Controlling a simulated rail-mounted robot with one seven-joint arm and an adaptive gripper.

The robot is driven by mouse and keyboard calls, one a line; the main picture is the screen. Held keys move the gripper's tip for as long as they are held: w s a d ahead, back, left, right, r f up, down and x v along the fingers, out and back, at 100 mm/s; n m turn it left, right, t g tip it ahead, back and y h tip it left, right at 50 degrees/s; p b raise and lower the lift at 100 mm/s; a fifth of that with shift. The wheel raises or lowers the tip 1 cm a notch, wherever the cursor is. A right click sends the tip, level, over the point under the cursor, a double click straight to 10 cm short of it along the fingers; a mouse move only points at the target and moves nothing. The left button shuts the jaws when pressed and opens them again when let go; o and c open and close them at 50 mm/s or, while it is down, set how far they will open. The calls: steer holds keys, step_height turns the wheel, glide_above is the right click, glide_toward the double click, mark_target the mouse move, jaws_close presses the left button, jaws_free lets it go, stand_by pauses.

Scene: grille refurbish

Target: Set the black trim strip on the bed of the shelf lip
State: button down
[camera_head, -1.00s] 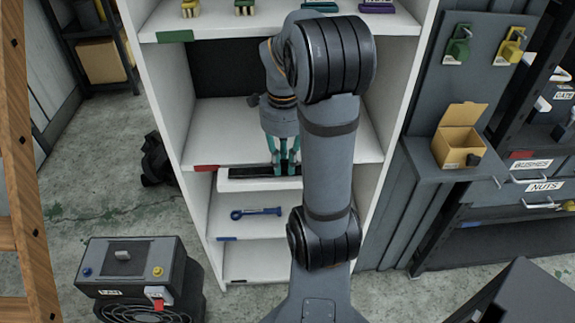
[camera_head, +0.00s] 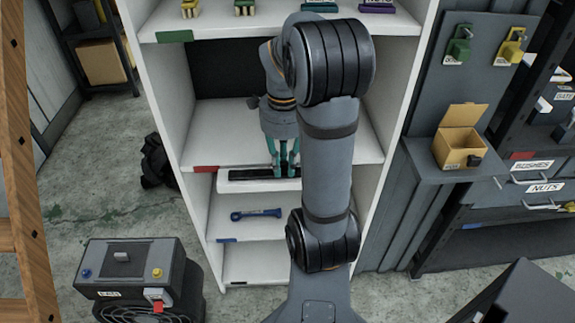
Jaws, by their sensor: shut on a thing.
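The black trim strip (camera_head: 250,174) lies level along the front of the middle shelf, over the white shelf lip (camera_head: 240,186) that juts out there. The lip's bed is mostly hidden under the strip, and I cannot tell whether the strip touches it. My gripper (camera_head: 283,173) points down with its teal fingers shut on the strip. My arm covers the strip's right part.
The white shelf unit (camera_head: 188,125) has side walls close to my arm. A blue wrench (camera_head: 256,213) lies on the shelf below. A dark fan box (camera_head: 140,270) stands at the lower left, and an open cardboard box (camera_head: 458,135) sits on the right ledge.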

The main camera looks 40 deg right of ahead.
mark_target(284, 164)
steer(key=c, duration=1.6)
jaws_free()
steer(key=shift+o, duration=0.6)
steer(key=o, duration=0.4)
steer(key=o, duration=0.4)
steer(key=o, duration=0.7)
steer(key=shift+r, duration=0.15)
steer(key=shift+r+p, duration=2.85)
steer(key=shift+r, duration=0.55)
steer(key=shift+f, duration=0.15)
